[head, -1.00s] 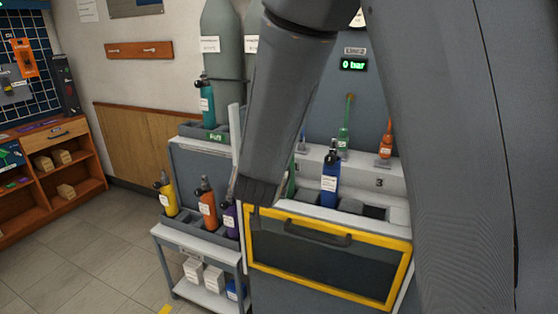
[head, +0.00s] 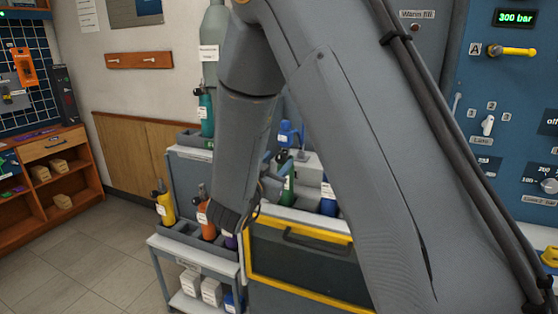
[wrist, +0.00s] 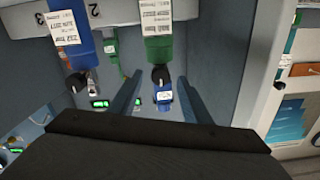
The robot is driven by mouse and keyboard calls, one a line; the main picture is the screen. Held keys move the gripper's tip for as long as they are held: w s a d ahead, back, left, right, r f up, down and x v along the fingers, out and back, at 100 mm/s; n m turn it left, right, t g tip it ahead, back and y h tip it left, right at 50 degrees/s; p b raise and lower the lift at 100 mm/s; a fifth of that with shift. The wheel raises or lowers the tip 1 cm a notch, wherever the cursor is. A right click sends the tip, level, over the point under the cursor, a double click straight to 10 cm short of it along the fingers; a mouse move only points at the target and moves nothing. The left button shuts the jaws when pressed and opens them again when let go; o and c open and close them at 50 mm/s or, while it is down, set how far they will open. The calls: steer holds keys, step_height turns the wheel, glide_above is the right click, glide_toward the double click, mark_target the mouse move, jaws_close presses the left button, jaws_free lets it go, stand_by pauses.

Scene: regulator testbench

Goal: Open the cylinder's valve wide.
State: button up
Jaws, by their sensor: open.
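My gripper is open in the wrist view (wrist: 160,78). Its two blue fingers point toward a green cylinder (wrist: 158,50) with a white label, and the cylinder's dark valve knob (wrist: 160,74) shows between the fingertips. I cannot tell whether they touch it. A blue cylinder (wrist: 88,40) with a dark valve stands beside the green one, left of the fingers. In the head view my gripper (head: 272,180) is beside the green cylinder (head: 288,188), partly hidden by my arm. The blue cylinder (head: 328,198) is partly covered by my arm.
A yellow-framed bench front with a handle (head: 318,242) is below the cylinders. A trolley (head: 195,246) left of it holds yellow and orange cylinders. A blue panel (head: 515,120) at right has a 300 bar display (head: 515,17) and a yellow lever (head: 515,51).

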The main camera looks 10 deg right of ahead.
steer(key=shift+x, duration=0.85)
steer(key=c, duration=0.9)
steer(key=shift+d, duration=0.15)
steer(key=shift+c, duration=0.7)
